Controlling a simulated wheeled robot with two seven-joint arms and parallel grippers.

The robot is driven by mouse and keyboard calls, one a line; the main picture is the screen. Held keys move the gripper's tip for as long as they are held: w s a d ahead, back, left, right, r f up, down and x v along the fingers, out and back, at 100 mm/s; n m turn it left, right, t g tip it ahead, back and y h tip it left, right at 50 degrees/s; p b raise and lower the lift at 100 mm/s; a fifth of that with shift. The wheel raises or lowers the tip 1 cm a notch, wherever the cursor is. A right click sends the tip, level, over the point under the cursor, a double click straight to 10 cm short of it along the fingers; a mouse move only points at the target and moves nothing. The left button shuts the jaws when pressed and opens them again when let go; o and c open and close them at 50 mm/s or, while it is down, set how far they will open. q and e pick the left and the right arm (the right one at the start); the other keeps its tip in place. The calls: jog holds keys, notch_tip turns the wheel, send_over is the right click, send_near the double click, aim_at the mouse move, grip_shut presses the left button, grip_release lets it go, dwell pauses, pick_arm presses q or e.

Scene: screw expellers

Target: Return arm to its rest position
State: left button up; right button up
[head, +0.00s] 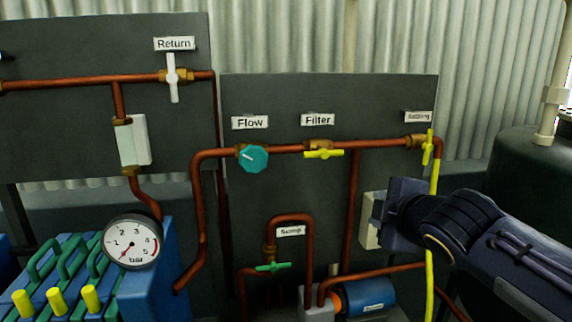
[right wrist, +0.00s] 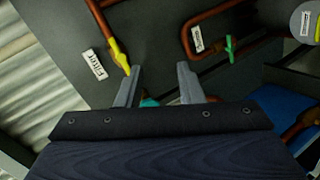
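My right arm comes in from the right edge in the head view, with its hand in front of the panel below the yellow Settling valve handle (head: 428,147). Its fingers are hidden there. In the right wrist view my right gripper (right wrist: 157,69) has its two grey fingers spread, with nothing held between them. A yellow valve handle (right wrist: 121,56) shows just beyond the left fingertip; I cannot tell whether they touch. A green handle (right wrist: 229,48) is to the right, apart from the fingers. My left gripper is in neither view.
Copper pipes (head: 350,210) run across the dark panels (head: 275,95). A teal Flow knob (head: 253,158), yellow Filter handle (head: 324,154) and white Return handle (head: 172,78) stick out. A gauge (head: 131,242) and blue press (head: 150,290) stand left; a blue pump motor (head: 368,296) sits below.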

jog(key=s+d+f+m+g+p, duration=0.1)
jog(key=s+d+f+m+g, duration=0.15)
jog(key=s+f+m, duration=0.3)
jog(key=s+d+f+m+g+p, duration=0.2)
jog(key=s+d+f+m, duration=0.2)
jog(key=s, duration=0.3)
jog(key=s+a+f+m+g+y+p, duration=0.1)
jog(key=s+f+m, duration=0.3)
jog(key=s, duration=0.3)
jog(key=s+a+f+m+g+y, duration=0.1)
jog(key=s+a+f+m+g, duration=0.1)
jog(key=s+f+m, duration=0.3)
jog(key=shift+s+f+p, duration=0.3)
jog(key=shift+s+p, duration=0.05)
jog(key=shift+s, duration=0.85)
jog(key=shift+a, duration=0.1)
